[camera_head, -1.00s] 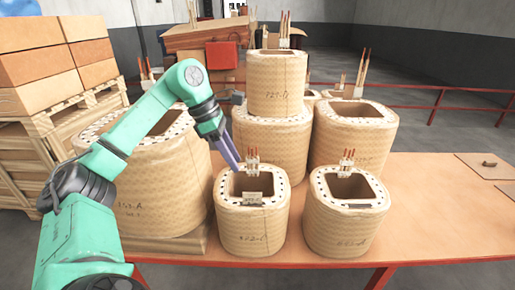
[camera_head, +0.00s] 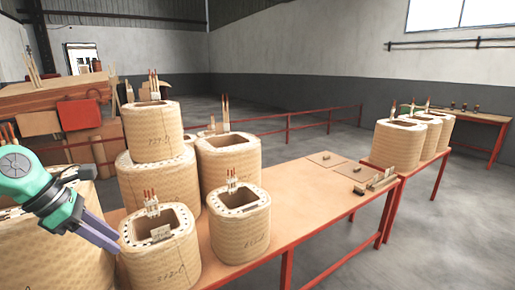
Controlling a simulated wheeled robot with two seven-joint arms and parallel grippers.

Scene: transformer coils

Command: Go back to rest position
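My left gripper (camera_head: 110,242) shows at the lower left, its two long grey-purple fingers pointing down and right. They lie close together, and I see nothing held between them; the gap is too small to judge. Its tips appear just left of the front coil (camera_head: 165,262), in front of the large coil (camera_head: 75,262); contact cannot be told. The front coil is upright, with a small pale block (camera_head: 161,232) at its opening. A second small coil (camera_head: 242,238) stands to its right. My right gripper is not in view.
Stacked coils (camera_head: 155,133) and another coil (camera_head: 228,160) stand behind on the orange table (camera_head: 298,205). Flat plates (camera_head: 326,158) and small blocks lie at its far right end. More coils (camera_head: 395,145) stand on a further table. Grey floor is open on the right.

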